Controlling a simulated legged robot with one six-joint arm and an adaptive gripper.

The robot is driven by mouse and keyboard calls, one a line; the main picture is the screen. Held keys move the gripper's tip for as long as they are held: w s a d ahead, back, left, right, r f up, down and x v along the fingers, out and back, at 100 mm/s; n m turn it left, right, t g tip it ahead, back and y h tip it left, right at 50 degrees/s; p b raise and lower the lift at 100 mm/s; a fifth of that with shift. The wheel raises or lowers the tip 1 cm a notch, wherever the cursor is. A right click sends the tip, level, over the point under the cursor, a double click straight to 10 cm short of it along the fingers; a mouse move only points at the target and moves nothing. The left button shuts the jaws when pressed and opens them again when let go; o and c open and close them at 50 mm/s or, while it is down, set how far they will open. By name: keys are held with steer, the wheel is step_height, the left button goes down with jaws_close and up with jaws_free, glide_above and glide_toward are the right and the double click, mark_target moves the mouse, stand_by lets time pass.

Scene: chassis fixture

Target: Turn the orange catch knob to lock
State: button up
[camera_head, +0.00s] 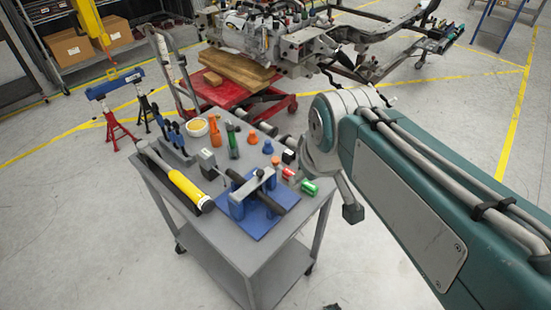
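A blue clamp fixture (262,221) with a grey bridge and a black bar across it sits on the front right of the grey cart (222,236). Small orange knob-like pieces (253,138) stand on the cart behind it. I cannot tell which one is the catch knob, or how it is turned. My gripper (320,185) hangs below the end of my teal arm at the cart's right edge, right of the fixture. Its fingers appear spread, with one grey finger splayed out past the edge. My arm partly hides it. I see nothing held, and it appears apart from the orange pieces.
A yellow-and-black tool (187,186) lies along the cart's left edge. An orange bottle (215,131), a green bottle (232,141), a yellow-rimmed bowl (197,127) and a green cylinder (309,187) crowd the top. A red lift table (238,94) stands behind.

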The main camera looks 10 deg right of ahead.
steer(key=w+n+g, duration=0.1)
steer(key=w+n, duration=0.3)
steer(key=w, duration=0.4)
steer(key=n+g, duration=0.4)
steer(key=n, duration=0.5)
glide_above(275, 159)
step_height(275, 159, down, 11)
step_height(275, 159, down, 11)
steer(key=shift+r, duration=0.1)
steer(key=shift+c, duration=0.4)
jaws_close()
